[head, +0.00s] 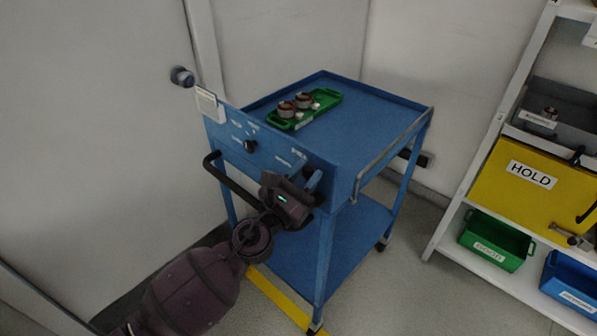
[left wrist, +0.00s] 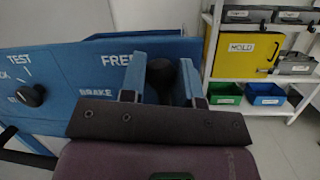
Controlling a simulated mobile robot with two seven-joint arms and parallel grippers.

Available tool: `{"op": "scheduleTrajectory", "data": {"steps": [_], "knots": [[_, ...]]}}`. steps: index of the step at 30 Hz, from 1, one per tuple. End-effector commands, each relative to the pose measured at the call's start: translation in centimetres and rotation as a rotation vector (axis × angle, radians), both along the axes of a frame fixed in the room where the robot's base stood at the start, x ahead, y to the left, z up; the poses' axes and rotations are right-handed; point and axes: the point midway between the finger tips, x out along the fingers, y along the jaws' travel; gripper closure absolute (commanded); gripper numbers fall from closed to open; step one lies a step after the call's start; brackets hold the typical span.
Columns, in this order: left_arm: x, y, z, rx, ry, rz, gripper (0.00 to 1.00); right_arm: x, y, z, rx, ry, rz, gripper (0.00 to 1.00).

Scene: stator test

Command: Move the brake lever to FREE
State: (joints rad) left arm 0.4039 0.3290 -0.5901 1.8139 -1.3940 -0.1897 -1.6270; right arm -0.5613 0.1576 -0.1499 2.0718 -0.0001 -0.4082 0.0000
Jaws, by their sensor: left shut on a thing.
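The blue cart (head: 375,115) stands in the middle of the head view, with a front panel on its near side. My left gripper (head: 308,181) is at the right end of that panel. In the left wrist view my left gripper (left wrist: 160,82) has its two blue fingers on either side of the dark brake lever (left wrist: 160,72), shut on it. The FREE label (left wrist: 117,61) is up and to the left of the fingers, and the BRAKE label (left wrist: 96,92) is lower. The lever's base is hidden, so its exact setting cannot be told. My right gripper is not in view.
A black selector knob (head: 250,146) sits on the panel's left, above a black push handle (head: 222,180). A green tray (head: 325,100) with copper-coloured parts lies on the cart top. A shelf (head: 500,275) with a yellow HOLD bin (head: 520,200) stands at the right.

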Motion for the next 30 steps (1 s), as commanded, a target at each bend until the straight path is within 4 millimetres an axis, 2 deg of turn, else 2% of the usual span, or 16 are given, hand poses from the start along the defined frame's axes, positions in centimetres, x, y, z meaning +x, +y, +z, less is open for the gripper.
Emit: {"op": "scheduleTrajectory", "data": {"steps": [9, 24, 25, 30], "knots": [[-0.56, -0.75, 0.08, 0.087, -0.067, 0.0, 1.0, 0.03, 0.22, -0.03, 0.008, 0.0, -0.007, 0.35], [-0.68, -0.91, 0.08, 0.104, -0.081, 0.0, 1.0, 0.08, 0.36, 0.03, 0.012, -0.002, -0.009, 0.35], [-0.7, -0.91, 0.07, 0.104, -0.081, 0.0, 0.69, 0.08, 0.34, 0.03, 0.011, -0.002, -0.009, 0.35], [-0.7, -0.91, 0.07, 0.101, -0.079, -0.001, 0.45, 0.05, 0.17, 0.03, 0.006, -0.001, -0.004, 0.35]]}}
